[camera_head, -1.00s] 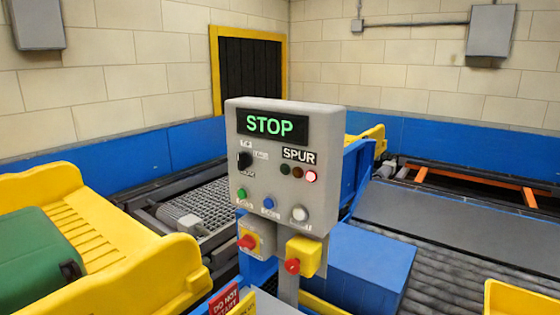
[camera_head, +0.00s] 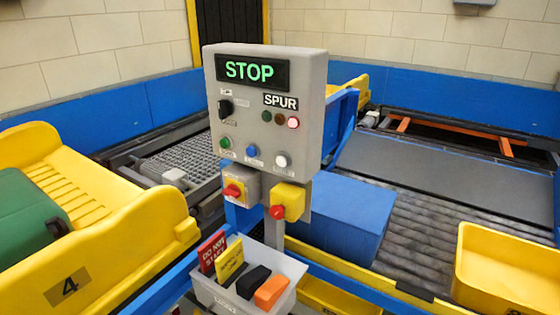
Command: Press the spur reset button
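A grey control box (camera_head: 262,108) stands upright on a post in the middle of the view. Its display (camera_head: 250,71) reads STOP in green. Under a SPUR label (camera_head: 281,102) is a row of three small lamps; the right one (camera_head: 293,122) glows pinkish red and the other two look dark. A black selector knob (camera_head: 226,109) sits at the left. Below are a green button (camera_head: 224,142), a blue button (camera_head: 252,150) and a white button (camera_head: 282,160). Their small labels are too blurred to read, so I cannot tell which is spur reset. Neither gripper is in view.
Two red-knobbed switches, left (camera_head: 234,190) and right (camera_head: 279,211), hang under the box. A white bin (camera_head: 228,300) of tags and blocks is below. Yellow trays stand left (camera_head: 120,215) and right (camera_head: 510,255). A blue block (camera_head: 345,215) is behind the post; roller conveyor lies right.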

